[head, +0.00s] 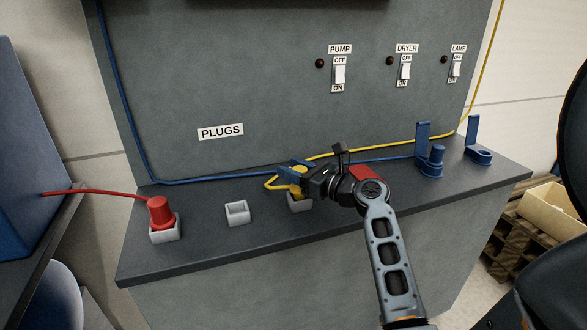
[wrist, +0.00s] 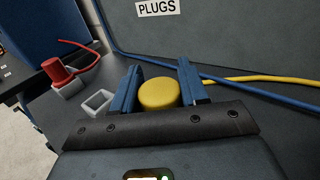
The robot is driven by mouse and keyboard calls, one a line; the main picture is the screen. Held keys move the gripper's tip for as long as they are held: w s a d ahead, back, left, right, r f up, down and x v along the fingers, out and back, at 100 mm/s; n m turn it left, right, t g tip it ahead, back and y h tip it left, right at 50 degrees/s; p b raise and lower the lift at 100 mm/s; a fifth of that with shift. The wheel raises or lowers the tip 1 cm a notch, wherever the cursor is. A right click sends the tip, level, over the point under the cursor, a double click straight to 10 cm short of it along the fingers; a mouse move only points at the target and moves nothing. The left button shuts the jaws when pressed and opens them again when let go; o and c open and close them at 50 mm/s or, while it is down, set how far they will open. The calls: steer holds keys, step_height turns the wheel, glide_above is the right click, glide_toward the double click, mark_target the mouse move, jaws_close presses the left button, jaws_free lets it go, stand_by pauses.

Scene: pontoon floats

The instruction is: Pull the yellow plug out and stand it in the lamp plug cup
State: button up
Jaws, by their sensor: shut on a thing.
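The yellow plug (head: 297,183) is upright at the rightmost grey socket (head: 300,206), partly hidden by my gripper; I cannot tell how deep it sits. My gripper (head: 297,172) is shut on the yellow plug, reaching in from the right. In the wrist view the plug's round top (wrist: 159,94) is between the two blue fingers (wrist: 160,88). A yellow cord (head: 385,142) runs from it along the panel to the right. The far right blue cup (head: 480,157), with an upright tab, stands near the LAMP switch (head: 456,66) and looks empty.
A blue plug (head: 437,155) stands in the other blue cup (head: 428,171), left of the empty one. A red plug (head: 160,212) sits in the left socket (head: 165,236). The middle socket (head: 237,213) is empty. A blue cord (head: 220,179) runs along the panel's foot.

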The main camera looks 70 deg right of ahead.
steer(key=shift+f+b, duration=0.35)
steer(key=shift+f, duration=0.45)
steer(key=o, duration=1.2)
steer(key=shift+s, duration=0.1)
steer(key=b+v, duration=0.1)
steer(key=v, duration=0.6)
steer(key=shift+s+a, duration=0.15)
steer(key=shift+s, duration=0.15)
